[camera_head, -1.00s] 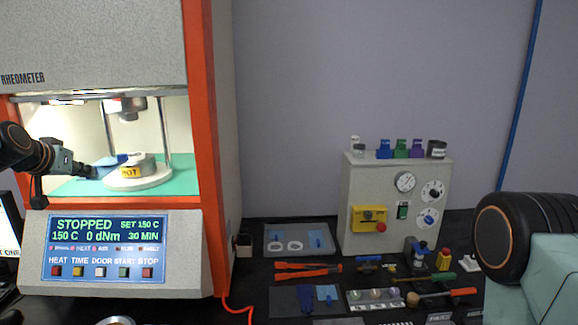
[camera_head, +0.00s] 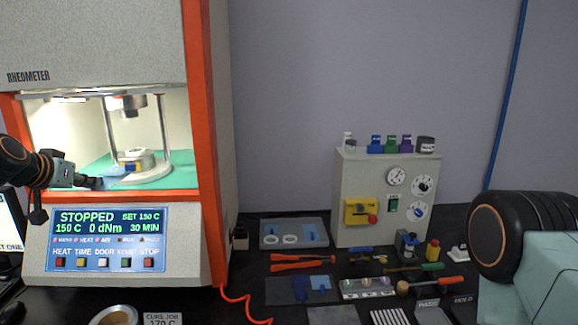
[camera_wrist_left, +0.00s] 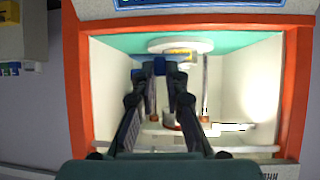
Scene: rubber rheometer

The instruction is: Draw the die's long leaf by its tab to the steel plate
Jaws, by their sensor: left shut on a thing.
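My left gripper (camera_head: 98,183) is inside the rheometer's lit opening, at the front left of the lower die (camera_head: 140,158). It is shut on a light-blue leaf (camera_head: 114,181) that reaches from the fingertips towards the die. In the left wrist view the two fingers (camera_wrist_left: 160,72) close on a blue piece, with the round die platform (camera_wrist_left: 180,45) beyond them. The tab itself is hidden between the fingers. A grey plate (camera_head: 333,316) lies at the bench's front edge; I cannot tell whether it is the steel plate. My right gripper is out of view.
The orange frame (camera_head: 195,120) and the control panel (camera_head: 107,240) bound the opening. A tray with white rings (camera_head: 268,243), a dark mat (camera_head: 280,290), orange-handled tools (camera_head: 300,267) and a grey control box (camera_head: 390,200) stand on the bench to the right.

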